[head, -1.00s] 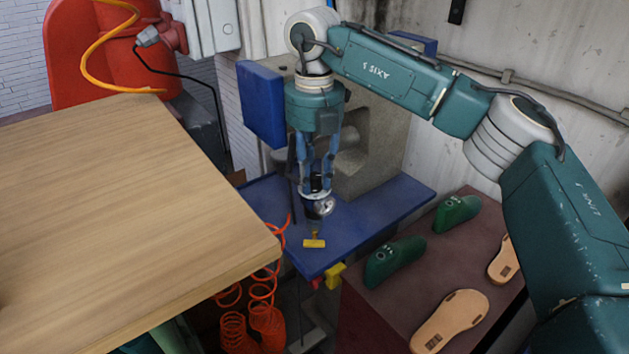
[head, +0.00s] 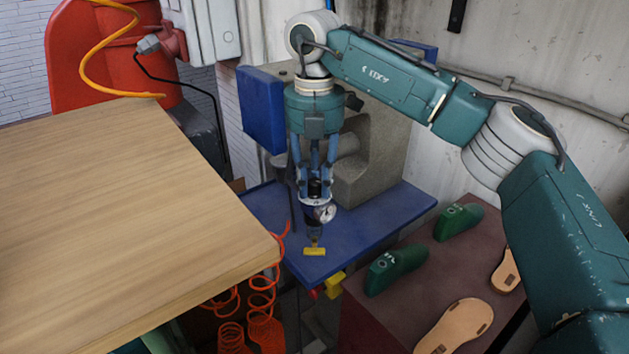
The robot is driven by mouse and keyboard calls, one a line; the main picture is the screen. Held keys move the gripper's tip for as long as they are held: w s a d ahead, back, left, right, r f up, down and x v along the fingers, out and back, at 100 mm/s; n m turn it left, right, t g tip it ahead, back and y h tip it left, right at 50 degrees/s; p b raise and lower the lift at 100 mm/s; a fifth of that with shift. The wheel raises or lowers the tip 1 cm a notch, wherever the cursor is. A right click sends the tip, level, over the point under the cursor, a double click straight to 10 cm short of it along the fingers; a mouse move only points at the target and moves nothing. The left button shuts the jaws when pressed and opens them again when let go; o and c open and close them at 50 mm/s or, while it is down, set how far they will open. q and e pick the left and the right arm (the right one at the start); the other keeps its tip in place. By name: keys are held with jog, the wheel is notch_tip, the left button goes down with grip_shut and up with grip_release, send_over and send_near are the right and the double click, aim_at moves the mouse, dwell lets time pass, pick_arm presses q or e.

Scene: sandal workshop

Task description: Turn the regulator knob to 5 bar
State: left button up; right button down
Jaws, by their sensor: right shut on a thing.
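The regulator (head: 320,211) stands over the blue bench plate, with a round white-faced gauge (head: 327,213) on its front. I cannot read the gauge at this size. A dark knob (head: 315,188) sits on top of the regulator. My right gripper (head: 315,190) points straight down and its fingers are shut around the knob, partly hiding it. A small yellow part (head: 315,252) is below the regulator, near the plate's front edge. My left gripper is not in view.
The blue plate (head: 375,225) carries a grey machine body (head: 375,160) behind my gripper. A wooden tabletop (head: 120,200) is at left. Orange coiled hoses (head: 262,300) hang between. At right, a brown surface (head: 400,310) holds green lasts (head: 395,268) and tan soles (head: 458,325).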

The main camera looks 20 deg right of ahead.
aim_at(315, 181)
jog(key=shift+r, duration=0.15)
jog(key=c, duration=1.4)
grip_release()
jog(key=shift+c, duration=0.2)
notch_tip(315, 181, up, 12)
